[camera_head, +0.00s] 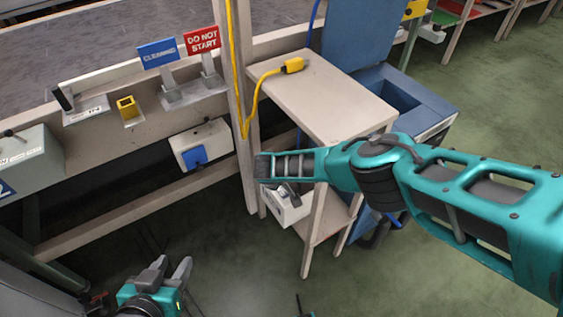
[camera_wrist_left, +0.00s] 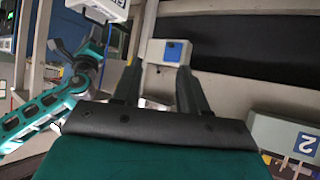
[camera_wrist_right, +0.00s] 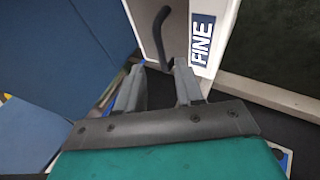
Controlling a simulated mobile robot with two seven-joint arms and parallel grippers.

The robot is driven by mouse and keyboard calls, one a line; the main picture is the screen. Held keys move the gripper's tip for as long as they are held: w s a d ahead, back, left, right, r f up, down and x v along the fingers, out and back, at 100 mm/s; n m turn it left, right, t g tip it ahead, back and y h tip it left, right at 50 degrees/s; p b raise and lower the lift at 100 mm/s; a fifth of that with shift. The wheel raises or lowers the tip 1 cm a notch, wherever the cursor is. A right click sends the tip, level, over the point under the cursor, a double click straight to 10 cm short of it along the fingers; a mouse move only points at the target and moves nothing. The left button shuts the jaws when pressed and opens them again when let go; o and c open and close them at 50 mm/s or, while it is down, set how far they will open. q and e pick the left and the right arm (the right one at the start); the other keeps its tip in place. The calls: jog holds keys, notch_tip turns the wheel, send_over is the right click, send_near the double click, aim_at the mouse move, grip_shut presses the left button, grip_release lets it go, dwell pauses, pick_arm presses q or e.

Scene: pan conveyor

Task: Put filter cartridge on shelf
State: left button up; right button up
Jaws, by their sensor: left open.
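A white box marked FINE (camera_wrist_right: 203,38) with a dark bent handle fills the top middle of the right wrist view and may be the filter cartridge. A white box (camera_head: 285,208), probably the same one, shows low by the wooden stand in the head view, partly behind my right arm. My right gripper (camera_wrist_right: 160,75) looks open, its fingers apart and pointing at the box by the handle. My left gripper (camera_head: 172,268) is open and empty, low over the floor. The wooden stand has a top (camera_head: 325,90) and a lower shelf (camera_head: 322,222).
A white box with a blue panel (camera_head: 202,145) hangs below the conveyor rail. CLEANING (camera_head: 158,53) and DO NOT START (camera_head: 203,40) signs and a yellow holder (camera_head: 128,108) sit on the rail. A yellow plug (camera_head: 293,66) lies on the stand; a blue bin (camera_head: 400,95) is beside it.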

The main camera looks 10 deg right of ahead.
jog(key=p+v, duration=0.4)
jog(key=v, duration=0.4)
